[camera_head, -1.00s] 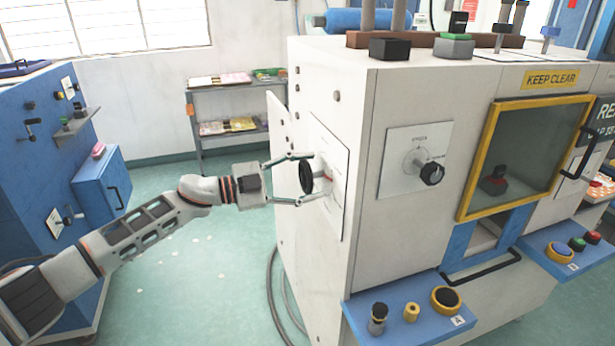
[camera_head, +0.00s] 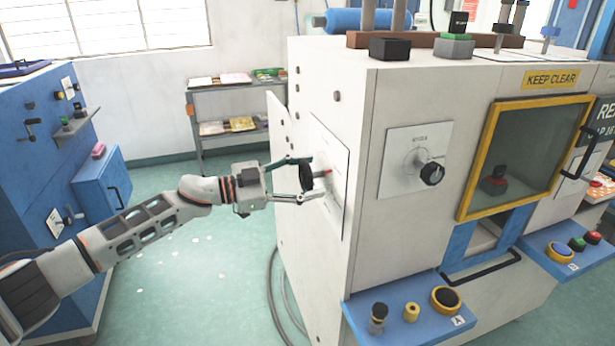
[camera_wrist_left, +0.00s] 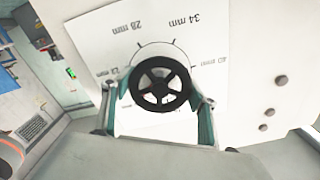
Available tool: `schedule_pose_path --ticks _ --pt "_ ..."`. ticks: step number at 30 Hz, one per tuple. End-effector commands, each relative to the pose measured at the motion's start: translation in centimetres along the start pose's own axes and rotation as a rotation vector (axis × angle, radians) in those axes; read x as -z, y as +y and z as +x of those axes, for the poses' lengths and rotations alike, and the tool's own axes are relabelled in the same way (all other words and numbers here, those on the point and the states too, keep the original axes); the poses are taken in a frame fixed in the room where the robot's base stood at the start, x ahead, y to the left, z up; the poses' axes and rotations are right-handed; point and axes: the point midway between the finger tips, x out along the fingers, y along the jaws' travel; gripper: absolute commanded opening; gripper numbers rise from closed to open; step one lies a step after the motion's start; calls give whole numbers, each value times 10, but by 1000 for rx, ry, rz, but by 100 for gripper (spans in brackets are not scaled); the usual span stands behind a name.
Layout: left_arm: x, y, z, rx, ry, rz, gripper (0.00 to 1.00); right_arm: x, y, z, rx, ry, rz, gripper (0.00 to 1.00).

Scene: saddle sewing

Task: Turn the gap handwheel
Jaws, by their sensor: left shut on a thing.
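The gap handwheel is a small black spoked wheel (camera_head: 306,176) on the left side panel of the large white machine. In the left wrist view the wheel (camera_wrist_left: 161,84) sits on a white dial plate (camera_wrist_left: 205,60) with mm marks around it, including 28 mm and 34 mm. My left gripper (camera_head: 303,180) is shut on the handwheel, with one finger on each side of its rim; the fingers (camera_wrist_left: 160,100) also flank it in the left wrist view. A red mark shows beside the wheel in the head view. My right gripper is not in view.
The white machine (camera_head: 330,270) fills the middle and right, with a cycle knob (camera_head: 431,173) and a blue button shelf (camera_head: 400,325) on its front. A blue cabinet (camera_head: 40,170) stands at left. A grey shelf (camera_head: 235,140) stands behind. Green floor between is open.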

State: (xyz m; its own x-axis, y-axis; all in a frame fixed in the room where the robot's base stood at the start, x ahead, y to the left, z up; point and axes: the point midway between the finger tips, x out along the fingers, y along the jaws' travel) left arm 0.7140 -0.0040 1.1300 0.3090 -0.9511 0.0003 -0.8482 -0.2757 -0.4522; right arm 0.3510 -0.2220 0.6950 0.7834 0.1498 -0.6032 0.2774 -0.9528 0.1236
Motion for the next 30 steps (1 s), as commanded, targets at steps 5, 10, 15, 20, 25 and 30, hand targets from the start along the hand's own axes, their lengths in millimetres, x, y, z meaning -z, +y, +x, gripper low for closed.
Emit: schedule_pose_path --ticks 5,10,15,20,25,30 --pt "0 0 0 0 0 1 66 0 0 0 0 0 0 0" --pt "0 0 0 0 0 2 76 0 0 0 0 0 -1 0" --pt "0 0 0 0 0 2 76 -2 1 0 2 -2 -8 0" --pt "-1 -1 -8 1 -1 2 76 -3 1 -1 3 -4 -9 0" --pt "-1 0 -35 1 -3 3 76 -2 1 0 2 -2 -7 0" --pt "-1 -1 -71 3 -3 2 76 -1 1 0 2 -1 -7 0"
